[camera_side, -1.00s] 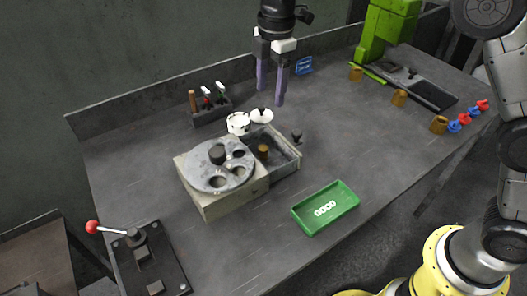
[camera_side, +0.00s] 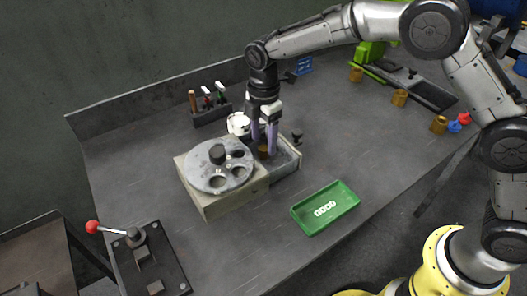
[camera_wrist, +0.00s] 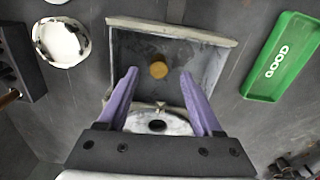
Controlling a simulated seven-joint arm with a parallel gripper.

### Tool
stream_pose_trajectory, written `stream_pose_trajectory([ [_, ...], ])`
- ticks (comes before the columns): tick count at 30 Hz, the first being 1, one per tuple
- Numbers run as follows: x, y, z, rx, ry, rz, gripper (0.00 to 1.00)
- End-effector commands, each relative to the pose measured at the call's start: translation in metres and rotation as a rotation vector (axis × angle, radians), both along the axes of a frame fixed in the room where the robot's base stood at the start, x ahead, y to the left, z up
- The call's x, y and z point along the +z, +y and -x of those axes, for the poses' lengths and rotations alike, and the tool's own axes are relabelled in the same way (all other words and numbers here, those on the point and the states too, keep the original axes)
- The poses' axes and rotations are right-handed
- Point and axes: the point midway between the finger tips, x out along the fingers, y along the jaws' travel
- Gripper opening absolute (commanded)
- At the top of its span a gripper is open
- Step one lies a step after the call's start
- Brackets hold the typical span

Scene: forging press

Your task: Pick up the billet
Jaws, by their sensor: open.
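The billet is a short brass-brown cylinder (camera_side: 263,152) standing in the open grey tray (camera_side: 288,164) beside the round disc. In the wrist view the billet (camera_wrist: 158,70) shows near the top centre, on the floor of the tray (camera_wrist: 190,35). My gripper (camera_side: 264,147) is open and points down over the tray. Its two purple fingers (camera_wrist: 158,75) appear on either side of the billet in the wrist view, with gaps on both sides. I cannot tell how far the fingertips reach down beside it.
The grey disc with holes (camera_side: 220,168) sits on a block left of the tray. A white round part (camera_side: 238,123) and a tool rack (camera_side: 211,112) stand behind. A green GOOD tray (camera_side: 326,208) lies front right. More brass cylinders (camera_side: 399,98) stand far right.

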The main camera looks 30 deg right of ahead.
Motion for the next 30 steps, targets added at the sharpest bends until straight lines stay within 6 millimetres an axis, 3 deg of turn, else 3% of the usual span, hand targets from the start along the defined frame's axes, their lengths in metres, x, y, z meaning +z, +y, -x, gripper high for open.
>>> stream_pose_trajectory([
  [6, -0.03, -0.001, -0.002, 0.0, 0.001, 0.0, 0.67],
  [16, -0.037, -0.001, -0.002, 0.0, 0.0, 0.0, 0.67],
  [27, -0.036, -0.001, -0.002, 0.0, -0.001, 0.0, 0.0],
  [30, -0.036, -0.001, -0.002, 0.0, -0.001, 0.0, 0.0],
])
